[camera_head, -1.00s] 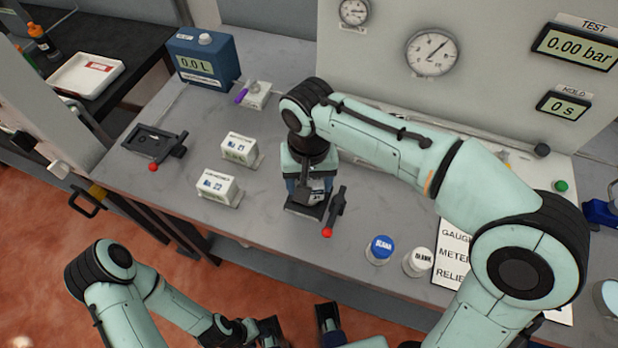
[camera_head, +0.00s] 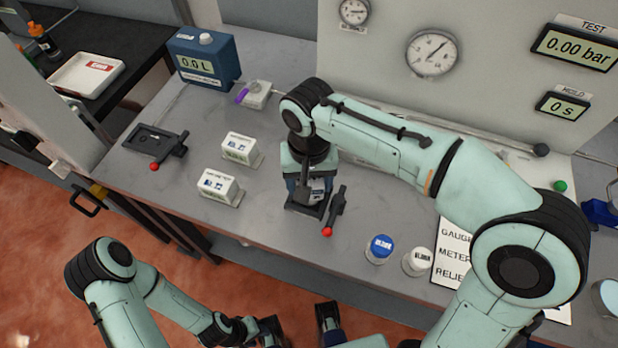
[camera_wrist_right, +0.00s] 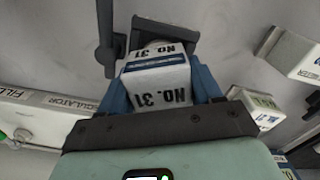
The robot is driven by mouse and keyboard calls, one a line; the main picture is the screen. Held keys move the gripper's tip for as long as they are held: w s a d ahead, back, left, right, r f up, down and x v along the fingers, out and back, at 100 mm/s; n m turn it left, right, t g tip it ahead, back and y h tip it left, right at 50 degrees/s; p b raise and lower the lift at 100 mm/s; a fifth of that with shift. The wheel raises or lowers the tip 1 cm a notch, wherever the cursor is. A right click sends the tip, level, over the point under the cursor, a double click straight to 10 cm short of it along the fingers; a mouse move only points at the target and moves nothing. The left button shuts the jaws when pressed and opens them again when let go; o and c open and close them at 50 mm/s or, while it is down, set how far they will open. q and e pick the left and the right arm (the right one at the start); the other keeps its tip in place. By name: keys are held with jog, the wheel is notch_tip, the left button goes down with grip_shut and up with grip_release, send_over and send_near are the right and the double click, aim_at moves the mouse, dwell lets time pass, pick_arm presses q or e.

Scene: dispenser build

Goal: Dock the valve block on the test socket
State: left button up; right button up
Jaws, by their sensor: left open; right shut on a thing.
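The valve block (camera_wrist_right: 157,84), white with a blue band and marked No. 31, is between the blue fingers of my right gripper (camera_wrist_right: 160,90), which is shut on it. In the head view a small part of the block (camera_head: 317,187) shows below my right wrist. It is upright at a dark socket (camera_head: 303,209) with a red-knobbed lever (camera_head: 336,210) beside it. The socket's dark frame also shows in the wrist view (camera_wrist_right: 188,35). I cannot tell whether the block is fully seated. My left gripper (camera_head: 298,326) is open and empty at the bottom edge, in front of the bench.
Two white blocks (camera_head: 238,149) (camera_head: 219,185) stand left of the socket. Another dark socket (camera_head: 150,138) with a red-knobbed lever lies further left. A blue-capped jar (camera_head: 379,248) and a white-capped jar (camera_head: 418,261) stand at the front right. A gauge panel (camera_head: 390,70) rises behind.

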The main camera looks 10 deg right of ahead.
pick_arm(q)
jog(key=shift+r, duration=0.15)
dwell(0.3)
jog(key=shift+f, duration=0.4)
pick_arm(e)
jog(key=shift+f, duration=0.55)
jog(key=o, duration=1.2)
jog(key=shift+o, duration=0.2)
notch_tip(320, 180, up, 6)
jog(key=p, duration=0.4)
jog(key=shift+f, duration=0.2)
jog(key=shift+r+p, duration=2.15)
jog(key=shift+r, duration=0.55)
pick_arm(q)
jog(key=w+r, duration=0.4)
jog(key=r, duration=0.5)
jog(key=shift+r+t, duration=0.3)
